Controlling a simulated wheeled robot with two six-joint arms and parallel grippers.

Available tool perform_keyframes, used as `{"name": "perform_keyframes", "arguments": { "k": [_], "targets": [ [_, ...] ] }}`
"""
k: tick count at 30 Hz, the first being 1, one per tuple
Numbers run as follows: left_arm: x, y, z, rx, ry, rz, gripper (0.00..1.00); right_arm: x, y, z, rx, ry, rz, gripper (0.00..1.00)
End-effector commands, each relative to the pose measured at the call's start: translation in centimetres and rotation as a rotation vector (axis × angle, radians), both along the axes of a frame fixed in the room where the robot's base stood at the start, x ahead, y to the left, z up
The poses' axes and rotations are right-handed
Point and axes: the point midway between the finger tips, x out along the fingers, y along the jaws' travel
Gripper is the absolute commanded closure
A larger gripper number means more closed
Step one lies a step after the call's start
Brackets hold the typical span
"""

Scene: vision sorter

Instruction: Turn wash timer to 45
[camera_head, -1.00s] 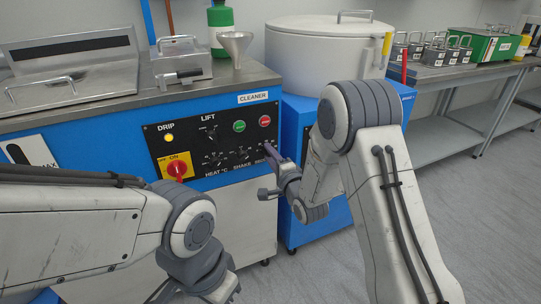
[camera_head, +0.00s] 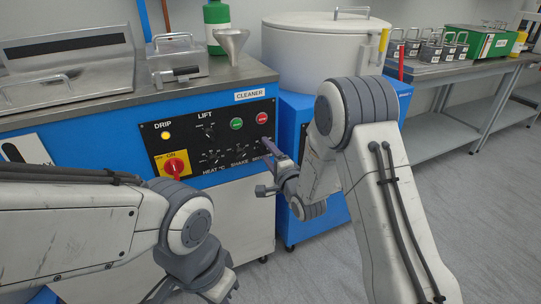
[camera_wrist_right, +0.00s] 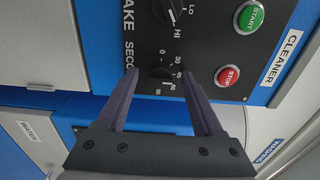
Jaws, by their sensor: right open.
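A round dark dial marked in seconds (camera_wrist_right: 158,73) sits on the black control panel, with small numbers around it. Its pointer setting is too small to read surely. My right gripper (camera_wrist_right: 158,75) is open, with one finger on each side of the dial in the right wrist view. Whether the fingers touch it cannot be told. In the head view the right gripper (camera_head: 266,150) is at the right end of the panel (camera_head: 183,130) and hides the dial. My left arm comes in at lower left; its gripper is not in view.
A green START button (camera_wrist_right: 251,16) and a red STOP button (camera_wrist_right: 227,75) sit close by the dial. The SHAKE knob (camera_wrist_right: 172,8) is on the other side. A red and yellow switch (camera_head: 173,166) is at the panel's left.

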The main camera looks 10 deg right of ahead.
Motion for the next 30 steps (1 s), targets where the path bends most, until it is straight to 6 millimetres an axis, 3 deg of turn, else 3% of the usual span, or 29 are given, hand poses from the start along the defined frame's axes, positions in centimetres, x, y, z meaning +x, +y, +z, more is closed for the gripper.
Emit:
{"name": "perform_keyframes", "arguments": {
  "k": [5, 12, 18, 30],
  "targets": [
    [0.0, 0.0, 0.4, 0.0, 0.0, 0.0, 1.0, -1.8, -0.6, 0.1, 0.0, 0.004, -0.001, 0.31],
    [0.0, 0.0, 0.8, 0.0, 0.0, 0.0, 1.0, -6.4, -2.2, 0.0, -0.001, 0.005, -0.003, 0.31],
    [0.0, 0.0, 1.0, 0.0, 0.0, 0.0, 1.0, -9.1, -3.1, 0.0, 0.0, 0.003, -0.003, 0.31],
    [0.0, 0.0, 1.0, 0.0, 0.0, 0.0, 1.0, -9.9, -3.3, 0.0, 0.0, 0.001, -0.002, 0.31]
  ]
}}
